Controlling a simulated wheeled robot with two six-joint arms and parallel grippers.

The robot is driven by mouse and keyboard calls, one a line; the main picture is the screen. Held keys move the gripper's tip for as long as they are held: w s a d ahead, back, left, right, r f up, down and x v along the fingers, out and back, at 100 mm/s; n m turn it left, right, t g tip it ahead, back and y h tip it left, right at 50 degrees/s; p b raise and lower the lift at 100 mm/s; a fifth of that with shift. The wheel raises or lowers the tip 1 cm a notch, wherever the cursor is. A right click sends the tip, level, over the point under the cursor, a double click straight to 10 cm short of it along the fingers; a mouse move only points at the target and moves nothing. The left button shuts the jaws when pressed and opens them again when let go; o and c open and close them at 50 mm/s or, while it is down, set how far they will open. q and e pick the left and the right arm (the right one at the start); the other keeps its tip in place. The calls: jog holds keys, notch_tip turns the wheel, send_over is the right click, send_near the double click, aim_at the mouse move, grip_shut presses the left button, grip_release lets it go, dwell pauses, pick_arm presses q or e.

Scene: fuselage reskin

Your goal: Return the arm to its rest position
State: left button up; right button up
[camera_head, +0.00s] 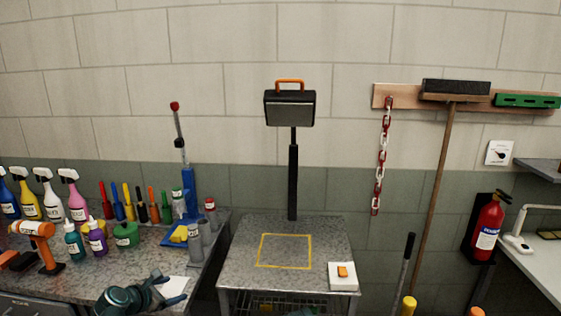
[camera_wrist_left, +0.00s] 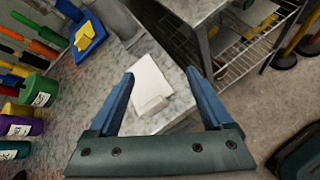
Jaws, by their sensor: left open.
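My left gripper (camera_head: 172,289) is low in the head view, over the front right corner of the left bench. In the left wrist view its blue fingers (camera_wrist_left: 160,76) are spread apart with nothing held between them. A white card or sheet (camera_wrist_left: 151,78) lies on the bench beyond and between the fingers. The same white piece (camera_head: 173,286) is partly hidden behind the gripper in the head view.
The left bench (camera_head: 85,284) carries spray bottles, small bottles, an orange drill (camera_head: 40,240) and upright tools. A metal cart (camera_head: 240,268) with a yellow square, a post-mounted lamp-like box (camera_head: 290,108) and a white pad stands right. A fire extinguisher (camera_head: 487,230) hangs farther right.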

pick_arm(q)
jog(key=s+d+f+m+g, duration=0.3)
jog(key=s+d+m+g, duration=0.15)
jog(key=d+m, duration=0.45)
jog(key=s+d+f+m+g, duration=0.3)
jog(key=s+d+f+m, duration=0.15)
jog(key=d+m, duration=0.5)
jog(key=s+d+m+g+y, duration=0.1)
jog(key=s+d+m+y, duration=0.1)
jog(key=s+m, duration=0.4)
jog(key=s+d+f+m+g+y+p, duration=0.1)
jog(key=s+d+m+g+y, duration=0.1)
jog(key=s+d+m, duration=0.3)
jog(key=shift+s+d+m+y, duration=0.25)
jog(key=shift+s+m+y, duration=0.15)
jog(key=shift+s+m, duration=0.5)
